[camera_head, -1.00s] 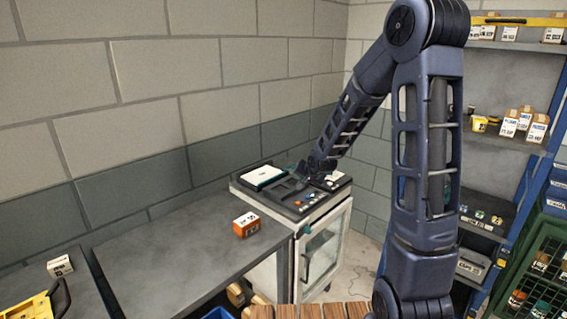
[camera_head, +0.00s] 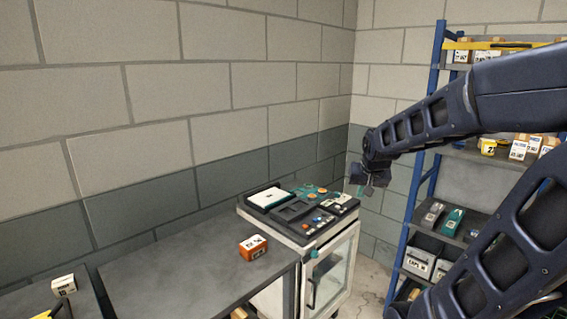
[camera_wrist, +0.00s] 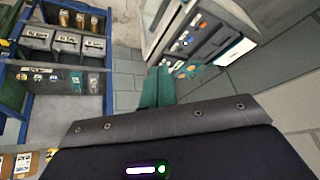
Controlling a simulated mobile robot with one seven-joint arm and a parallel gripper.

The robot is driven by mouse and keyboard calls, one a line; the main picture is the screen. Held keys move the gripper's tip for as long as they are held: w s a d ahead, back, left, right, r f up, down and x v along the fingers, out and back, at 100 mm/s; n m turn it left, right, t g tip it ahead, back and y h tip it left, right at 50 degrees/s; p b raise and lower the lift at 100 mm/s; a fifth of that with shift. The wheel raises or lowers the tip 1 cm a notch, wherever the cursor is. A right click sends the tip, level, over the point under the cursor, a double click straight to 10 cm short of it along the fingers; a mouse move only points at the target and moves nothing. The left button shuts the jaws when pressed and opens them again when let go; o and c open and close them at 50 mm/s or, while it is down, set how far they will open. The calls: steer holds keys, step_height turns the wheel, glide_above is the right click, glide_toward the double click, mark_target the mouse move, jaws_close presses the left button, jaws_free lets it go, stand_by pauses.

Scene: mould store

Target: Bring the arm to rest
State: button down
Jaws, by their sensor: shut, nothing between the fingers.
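My gripper (camera_head: 366,188) hangs at the end of my raised arm, in front of the wall and beside the right edge of the cabinet top in the head view. Its teal fingers (camera_wrist: 157,88) show in the wrist view, shut together with nothing between them. The fingers appear clear of the cabinet and of the shelf. My arm reaches across from the right side of the head view.
A white cabinet (camera_head: 335,268) with a dark control top stands against the wall. Left of it is a grey table (camera_head: 190,275) with an orange box (camera_head: 253,247). A blue-framed shelf rack (camera_head: 409,215) with bins and boxes stands at right, partly behind my arm.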

steer(key=s+d+r, duration=0.1)
steer(key=s+d, duration=0.1)
steer(key=s, duration=0.4)
steer(key=s+d+r+n+g, duration=0.1)
steer(key=s+d+r, duration=0.1)
steer(key=s, duration=0.5)
steer(key=shift+s, duration=0.3)
stand_by(0.4)
